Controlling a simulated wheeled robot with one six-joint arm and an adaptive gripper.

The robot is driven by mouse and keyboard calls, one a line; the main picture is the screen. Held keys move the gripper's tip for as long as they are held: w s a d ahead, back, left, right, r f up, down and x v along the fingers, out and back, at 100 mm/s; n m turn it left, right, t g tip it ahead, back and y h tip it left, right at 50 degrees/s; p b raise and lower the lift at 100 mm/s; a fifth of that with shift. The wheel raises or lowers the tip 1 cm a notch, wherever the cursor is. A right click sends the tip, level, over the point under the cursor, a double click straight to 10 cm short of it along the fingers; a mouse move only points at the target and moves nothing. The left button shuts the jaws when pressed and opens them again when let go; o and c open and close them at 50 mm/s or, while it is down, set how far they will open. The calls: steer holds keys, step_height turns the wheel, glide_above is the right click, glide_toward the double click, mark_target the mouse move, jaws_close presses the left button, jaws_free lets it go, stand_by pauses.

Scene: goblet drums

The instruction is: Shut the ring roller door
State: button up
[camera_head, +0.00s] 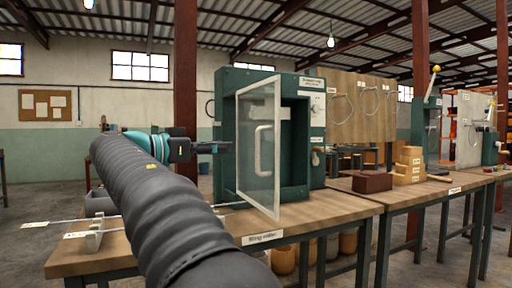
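The ring roller (229,120) is a dark green cabinet on a wooden bench whose front label appears to read "Ring roller". Its door (256,110) is a clear pane in a pale frame with a white upright handle (259,152). The door stands open, swung out toward me from its left edge, with the dark opening (297,140) showing to its right. My gripper (229,148) is left of the door, in front of the cabinet's left part in the picture. It appears empty. Its fingers show small and dark, and I cannot tell their gap or whether they touch anything.
My arm covers the bench's left part. A grey bracket with thin rods (95,233) lies on the bench's left end. A dark red box (372,182) and wooden blocks (408,165) stand on the right bench. A rust-red post (186,80) rises behind my gripper.

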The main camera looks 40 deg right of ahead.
glide_above(258, 169)
steer(key=shift+w+d+p, duration=0.25)
steer(key=shift+p, duration=0.15)
jaws_close()
